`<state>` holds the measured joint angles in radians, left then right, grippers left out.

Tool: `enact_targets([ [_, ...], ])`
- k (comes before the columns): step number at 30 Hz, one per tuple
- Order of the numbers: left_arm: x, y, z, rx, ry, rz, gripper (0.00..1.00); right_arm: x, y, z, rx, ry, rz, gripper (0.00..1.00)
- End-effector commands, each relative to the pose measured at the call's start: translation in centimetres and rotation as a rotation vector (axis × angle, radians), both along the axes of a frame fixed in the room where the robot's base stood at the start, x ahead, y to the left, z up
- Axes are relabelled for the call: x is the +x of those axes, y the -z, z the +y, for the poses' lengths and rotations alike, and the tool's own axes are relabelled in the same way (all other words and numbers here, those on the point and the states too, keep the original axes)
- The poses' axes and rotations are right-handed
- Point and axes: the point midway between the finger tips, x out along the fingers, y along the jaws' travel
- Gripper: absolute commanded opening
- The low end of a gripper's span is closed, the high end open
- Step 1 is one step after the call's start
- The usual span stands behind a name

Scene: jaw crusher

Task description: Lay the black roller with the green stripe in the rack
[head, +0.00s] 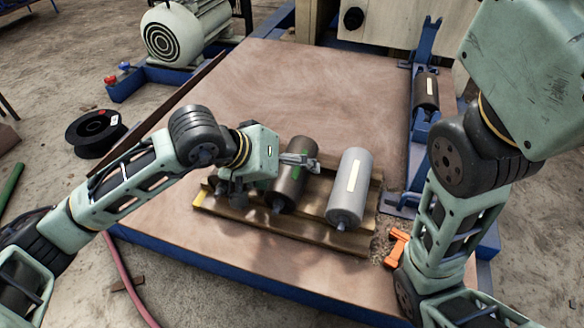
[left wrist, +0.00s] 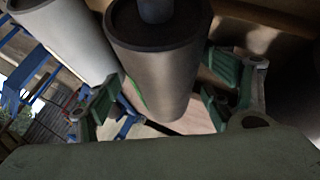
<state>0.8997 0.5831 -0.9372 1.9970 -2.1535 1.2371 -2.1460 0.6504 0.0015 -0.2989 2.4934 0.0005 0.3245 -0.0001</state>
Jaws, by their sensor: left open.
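The black roller with the green stripe (head: 289,186) lies on a wooden cradle (head: 295,232) on the table. In the left wrist view the roller (left wrist: 158,60) is between the spread fingers, with part of its green stripe showing. My left gripper (head: 278,168) is open around the roller, its fingers on either side; whether they touch it I cannot tell. A blue rack (head: 417,135) stands along the table's right side and has a dark roller (head: 426,91) with a pale label in it. My right gripper is out of view.
A grey roller (head: 348,188) with a pale label lies on the cradle, close to the right of the black one. An orange object (head: 396,247) lies at the cradle's right end. The tabletop (head: 300,90) behind the cradle is clear.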

Motion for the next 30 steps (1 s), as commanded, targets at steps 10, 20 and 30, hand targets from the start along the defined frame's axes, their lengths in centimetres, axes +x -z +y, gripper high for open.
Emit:
enact_targets([
  [10,-2.6,-5.5,3.9,-0.002,-0.002,-0.012,0.75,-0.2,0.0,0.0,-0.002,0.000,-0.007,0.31],
  [20,-4.3,-8.5,6.1,-0.005,-0.001,-0.010,0.75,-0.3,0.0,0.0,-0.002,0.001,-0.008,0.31],
  [30,-4.4,-8.7,6.2,-0.006,0.000,-0.009,0.75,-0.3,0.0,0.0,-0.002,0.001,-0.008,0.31],
])
